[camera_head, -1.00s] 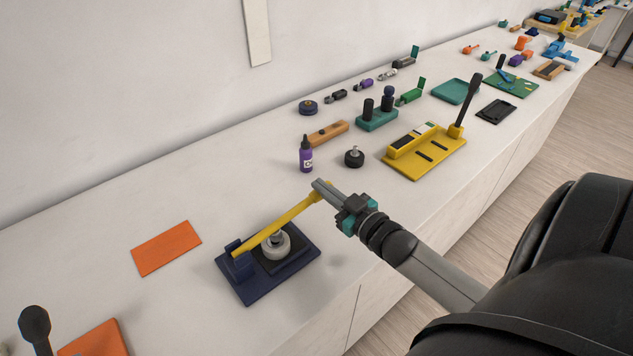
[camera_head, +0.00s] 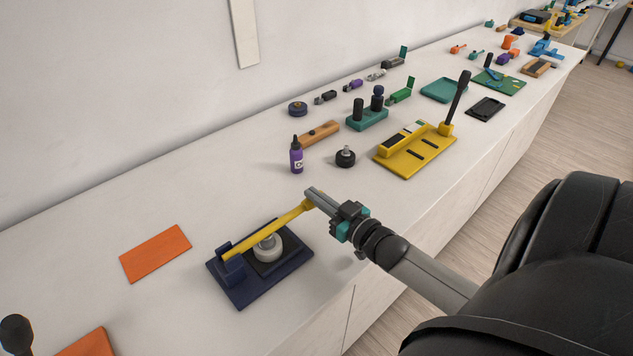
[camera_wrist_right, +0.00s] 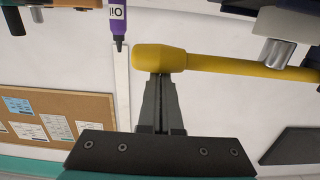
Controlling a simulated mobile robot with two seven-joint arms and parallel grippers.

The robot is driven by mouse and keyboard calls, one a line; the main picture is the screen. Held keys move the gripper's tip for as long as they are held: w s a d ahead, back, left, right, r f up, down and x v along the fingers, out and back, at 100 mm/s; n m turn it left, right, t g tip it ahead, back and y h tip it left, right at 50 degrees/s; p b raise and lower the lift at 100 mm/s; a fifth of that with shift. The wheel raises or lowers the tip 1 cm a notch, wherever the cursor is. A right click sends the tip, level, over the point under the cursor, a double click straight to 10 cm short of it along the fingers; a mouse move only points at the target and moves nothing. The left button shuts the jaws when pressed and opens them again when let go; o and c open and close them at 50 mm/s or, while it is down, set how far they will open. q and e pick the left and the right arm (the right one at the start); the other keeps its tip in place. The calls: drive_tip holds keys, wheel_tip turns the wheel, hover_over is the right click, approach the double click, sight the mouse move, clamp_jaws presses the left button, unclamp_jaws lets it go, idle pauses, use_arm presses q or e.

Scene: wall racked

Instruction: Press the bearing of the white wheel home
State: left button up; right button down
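The white wheel (camera_head: 268,249) sits on the dark blue press (camera_head: 240,291), under its yellow lever (camera_head: 267,231). The lever slopes up to the right over the wheel and hides part of it, including most of the hub, so I cannot see how deep the bearing sits. My right gripper (camera_head: 311,194) is at the raised end of the lever. In the right wrist view the fingers (camera_wrist_right: 163,77) are together against the lever's thick yellow end (camera_wrist_right: 158,58), not around it. A silver cylinder (camera_wrist_right: 278,51) shows beside the lever. My left gripper is out of view.
A purple bottle (camera_head: 296,158) and a black wheel-like part (camera_head: 345,157) stand behind the press. An orange plate (camera_head: 155,253) lies to its left. A yellow fixture (camera_head: 408,158) with a black handle stands farther along the bench. The bench between is clear.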

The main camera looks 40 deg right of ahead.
drive_tip(key=r+p, duration=0.1)
drive_tip(key=w+r+p, duration=0.1)
drive_tip(key=r, duration=0.1)
drive_tip(key=r+p, duration=0.1)
drive_tip(key=p, duration=0.1)
drive_tip(key=shift+w+r, duration=0.2)
drive_tip(key=shift+w, duration=0.1)
drive_tip(key=s, duration=1)
drive_tip(key=shift+b, duration=0.3)
drive_tip(key=shift+d, duration=0.1)
idle(0.4)
